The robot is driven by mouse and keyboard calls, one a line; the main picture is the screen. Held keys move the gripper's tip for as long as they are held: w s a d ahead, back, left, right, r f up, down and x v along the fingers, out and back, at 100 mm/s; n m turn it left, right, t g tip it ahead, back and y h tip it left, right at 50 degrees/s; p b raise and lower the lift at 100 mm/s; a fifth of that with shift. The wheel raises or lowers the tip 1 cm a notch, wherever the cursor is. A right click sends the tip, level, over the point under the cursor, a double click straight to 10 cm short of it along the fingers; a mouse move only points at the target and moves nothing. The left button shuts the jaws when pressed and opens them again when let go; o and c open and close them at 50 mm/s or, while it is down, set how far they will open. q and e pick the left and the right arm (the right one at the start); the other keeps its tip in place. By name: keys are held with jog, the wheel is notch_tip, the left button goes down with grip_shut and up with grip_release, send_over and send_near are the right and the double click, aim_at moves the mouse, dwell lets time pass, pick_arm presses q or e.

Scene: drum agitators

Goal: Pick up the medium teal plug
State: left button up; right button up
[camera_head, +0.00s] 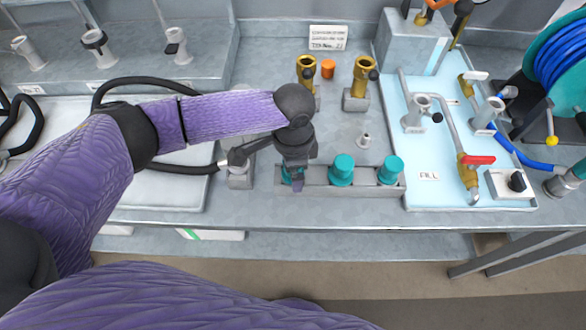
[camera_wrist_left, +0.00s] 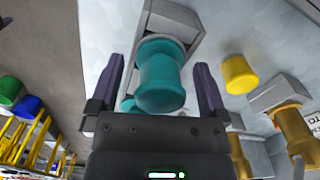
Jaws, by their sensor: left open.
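Teal plugs stand in a row in a grey rack (camera_head: 318,188) near the front edge of the bench. The middle plug (camera_head: 341,170) and the right plug (camera_head: 391,169) show clearly; the left plug (camera_head: 286,173) is mostly hidden by my left gripper (camera_head: 293,178). My left gripper is open and points down over the left plug. In the left wrist view, a teal plug (camera_wrist_left: 161,80) shows between the spread fingers, with a gap on each side. A second teal piece peeks out beside it. I cannot tell by size which plug is medium. My right gripper is out of view.
Brass fittings (camera_head: 306,73) and an orange cap (camera_head: 328,69) stand behind the rack. A small metal fitting (camera_head: 364,140) is nearer. A light-blue panel (camera_head: 425,150) with pipes and a red-handled valve lies to the right. A black hose (camera_head: 150,82) curves on the left.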

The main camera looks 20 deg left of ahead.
pick_arm(q)
grip_shut()
notch_tip(320, 180, up, 10)
jog(key=p, duration=0.3)
jog(key=shift+r, duration=0.1)
